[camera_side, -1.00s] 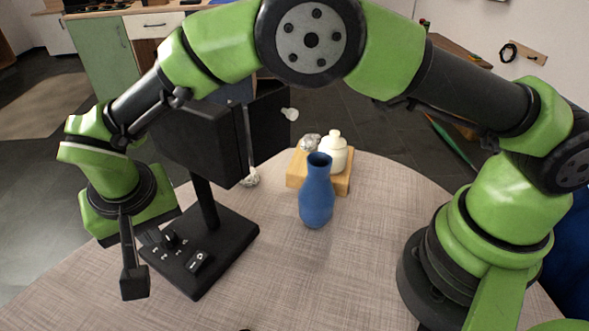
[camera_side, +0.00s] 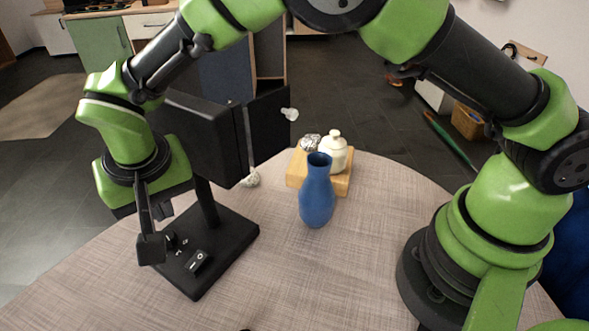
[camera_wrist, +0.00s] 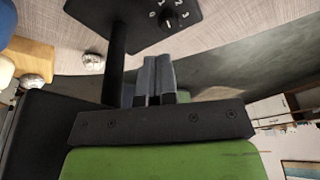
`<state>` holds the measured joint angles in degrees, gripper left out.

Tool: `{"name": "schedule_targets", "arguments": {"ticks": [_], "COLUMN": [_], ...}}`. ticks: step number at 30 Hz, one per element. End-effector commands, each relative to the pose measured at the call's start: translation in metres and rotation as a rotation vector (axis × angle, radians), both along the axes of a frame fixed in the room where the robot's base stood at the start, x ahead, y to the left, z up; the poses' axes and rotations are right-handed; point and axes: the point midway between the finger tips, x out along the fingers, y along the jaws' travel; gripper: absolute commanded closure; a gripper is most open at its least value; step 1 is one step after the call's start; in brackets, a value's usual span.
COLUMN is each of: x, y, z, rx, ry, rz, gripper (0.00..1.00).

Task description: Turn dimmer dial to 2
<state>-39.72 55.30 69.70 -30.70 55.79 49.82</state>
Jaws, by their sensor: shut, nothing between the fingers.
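The dimmer dial (camera_side: 172,241) is a small black knob on the black base plate of a stand, partly behind my gripper in the side view. In the wrist view the dial (camera_wrist: 168,19) shows at the top with white numerals around it. A pale mark shows on the dial, but I cannot tell for sure which number it points to. My gripper (camera_side: 152,249) is shut and empty, just left of the dial in the side view. Its closed fingers (camera_wrist: 155,64) point toward the plate in the wrist view, apart from the dial.
The black stand's post and panels (camera_side: 203,135) rise close beside my gripper. A rocker switch (camera_side: 197,262) is on the plate near the dial. A blue vase (camera_side: 317,198) and a wooden block (camera_side: 341,184) with a white jar (camera_side: 333,154) stand right of the stand.

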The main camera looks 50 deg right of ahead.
Motion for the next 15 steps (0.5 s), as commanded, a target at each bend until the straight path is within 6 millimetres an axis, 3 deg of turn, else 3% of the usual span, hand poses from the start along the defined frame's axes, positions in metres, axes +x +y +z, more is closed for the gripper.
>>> {"name": "schedule_targets", "arguments": {"ticks": [15], "x": [0.0], "y": [0.0], "z": [-0.062], "rx": [0.0], "ry": [0.002], "rz": [0.0], "gripper": [1.0]}}
